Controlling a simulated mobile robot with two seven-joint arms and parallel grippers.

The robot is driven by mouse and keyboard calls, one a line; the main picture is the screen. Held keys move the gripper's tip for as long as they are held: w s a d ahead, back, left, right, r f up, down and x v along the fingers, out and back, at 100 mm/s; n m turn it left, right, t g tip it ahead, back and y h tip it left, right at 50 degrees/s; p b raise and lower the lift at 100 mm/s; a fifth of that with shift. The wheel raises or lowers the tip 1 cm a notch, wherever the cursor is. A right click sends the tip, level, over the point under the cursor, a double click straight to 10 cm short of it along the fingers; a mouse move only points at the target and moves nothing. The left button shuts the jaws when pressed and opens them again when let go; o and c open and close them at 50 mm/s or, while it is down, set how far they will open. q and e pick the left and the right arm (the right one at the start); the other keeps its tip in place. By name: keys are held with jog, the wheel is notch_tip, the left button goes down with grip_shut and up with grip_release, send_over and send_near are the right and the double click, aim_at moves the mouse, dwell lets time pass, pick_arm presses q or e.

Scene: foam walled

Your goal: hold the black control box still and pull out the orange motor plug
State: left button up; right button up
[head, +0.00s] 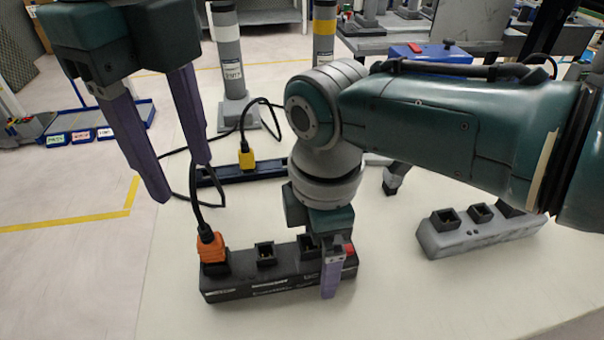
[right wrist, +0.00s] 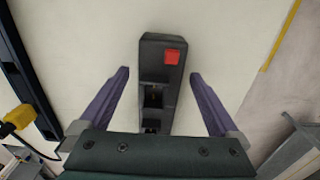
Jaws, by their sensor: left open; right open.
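The black control box (head: 277,283) lies on the pale table in the head view, with sockets along its top and a red button at its right end. The orange motor plug (head: 211,247) sits upright in the socket at its left end, with a black cable rising from it. My left gripper (head: 183,182) is open and empty, above and to the left of the plug. My right gripper (head: 331,270) is over the box's right end. In the right wrist view the black box (right wrist: 153,85) lies between the open right fingers (right wrist: 160,82), with a gap on each side.
A yellow plug (head: 246,158) stands on a dark blue rail (head: 265,171) behind the box. A grey socket box (head: 475,235) stands to the right. A blue box (head: 428,54) and posts are farther back. The table in front of the black box is clear.

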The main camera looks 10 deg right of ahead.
grip_shut()
dwell(0.8)
